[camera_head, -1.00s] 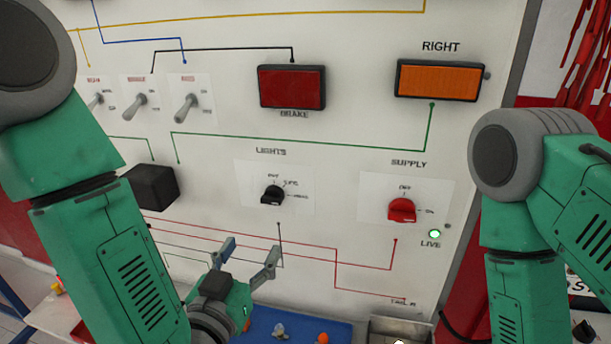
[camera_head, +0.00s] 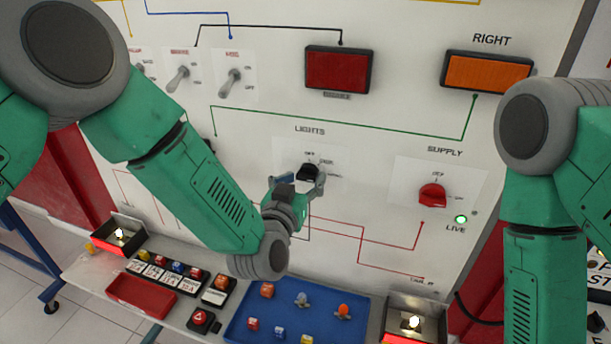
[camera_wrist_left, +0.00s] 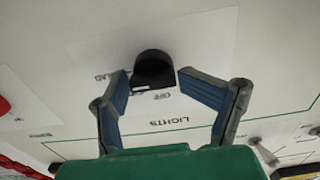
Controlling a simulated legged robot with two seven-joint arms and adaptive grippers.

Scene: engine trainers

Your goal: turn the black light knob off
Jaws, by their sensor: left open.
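The black light knob (camera_head: 308,172) sits on a white label under the word LIGHTS on the white panel. My left gripper (camera_head: 298,184) is open just in front of it, and its fingers partly cover the label in the head view. In the left wrist view the black knob (camera_wrist_left: 153,69) lies ahead of and between the two open fingertips (camera_wrist_left: 153,82). I cannot tell whether either finger touches it. The exact knob pointing is hard to read. My right arm shows at the right, but its gripper is out of view.
The red supply knob (camera_head: 432,195) is to the right, with a lit green LIVE lamp (camera_head: 461,219) below it. Toggle switches (camera_head: 233,82) are up left. Below stands a bench with a blue tray (camera_head: 262,308), a red tray (camera_head: 140,294) and two lit lamp boxes (camera_head: 413,321).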

